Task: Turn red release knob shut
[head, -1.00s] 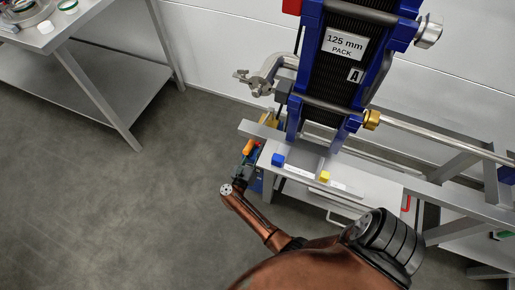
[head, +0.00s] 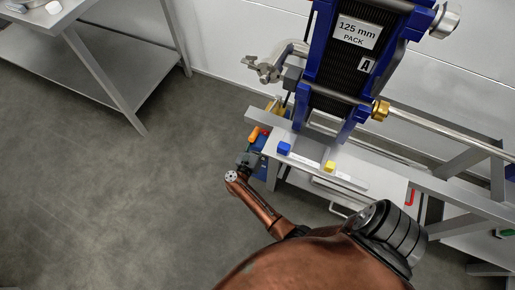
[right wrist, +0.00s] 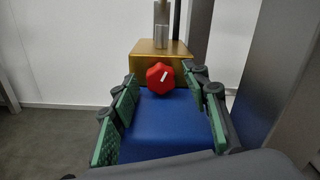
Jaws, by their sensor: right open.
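The red release knob (right wrist: 160,77) is faceted, with a white mark slanting up to the right. It sits on the front of a gold block (right wrist: 150,58), above a blue body (right wrist: 166,125). My right gripper (right wrist: 167,92) is open, with one green-padded finger on each side of the view and the knob between and beyond the fingertips. No finger visibly touches the knob. In the head view my right gripper (head: 246,160) is dark and small, beside an orange handle (head: 254,133) at the bench's left end. My left gripper is not in view.
A grey post (right wrist: 265,65) rises close on the right in the wrist view. Floor to the left is clear.

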